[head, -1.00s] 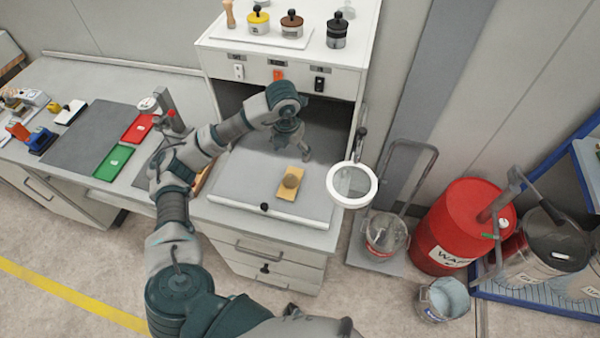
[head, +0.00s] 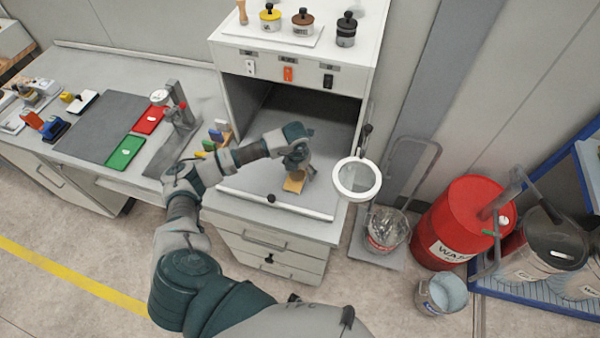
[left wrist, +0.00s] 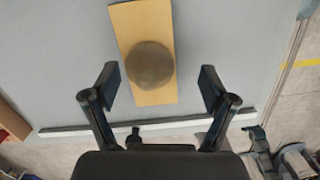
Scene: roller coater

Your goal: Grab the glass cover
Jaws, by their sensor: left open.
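A tan rectangular plate (head: 293,185) lies on the grey work surface inside the open cabinet. A round, dull brown-grey piece (left wrist: 150,65) sits on the plate in the left wrist view; it could be the glass cover, but I cannot tell its material. My left gripper (head: 298,163) is above the plate in the head view and hides the round piece. In the left wrist view my left gripper (left wrist: 158,80) is open and empty, its fingers apart on either side of the round piece. My right gripper is not in view.
The cabinet (head: 285,68) has a roof and side walls around the work surface. Red and green trays (head: 125,152) lie on the left bench.

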